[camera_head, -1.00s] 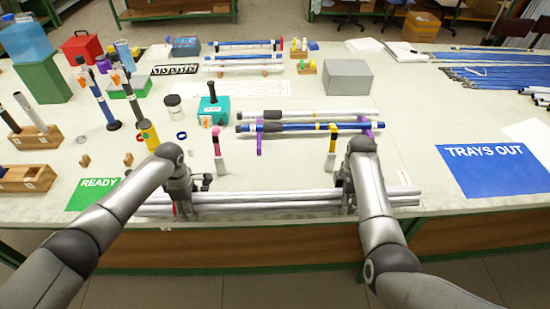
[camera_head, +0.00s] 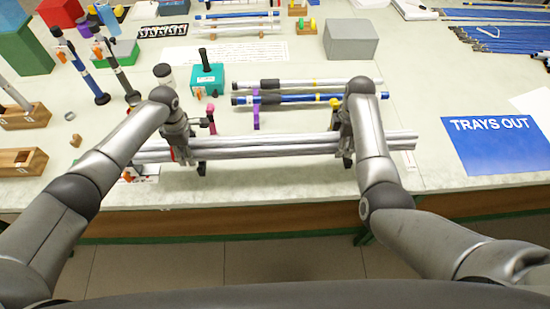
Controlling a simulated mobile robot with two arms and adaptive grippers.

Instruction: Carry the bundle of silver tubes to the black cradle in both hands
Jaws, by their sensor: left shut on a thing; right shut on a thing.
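The bundle of silver tubes (camera_head: 265,149) lies crosswise in front of me, roughly level, and appears raised above the table's front part. My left gripper (camera_head: 193,156) is shut on it near its left end. My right gripper (camera_head: 345,150) is shut on it towards its right end, with tube ends sticking out beyond. The arms hide parts of the bundle. I cannot make out a black cradle. Behind the bundle, purple supports (camera_head: 256,121) carry a blue and a silver tube (camera_head: 300,98).
A pink-topped post (camera_head: 211,113) and a yellow-topped post (camera_head: 335,102) stand close behind the bundle. A teal box (camera_head: 207,80), jar (camera_head: 163,75) and grey box (camera_head: 351,42) are further back. The blue TRAYS OUT sheet (camera_head: 490,160) lies at right. Table at front right is clear.

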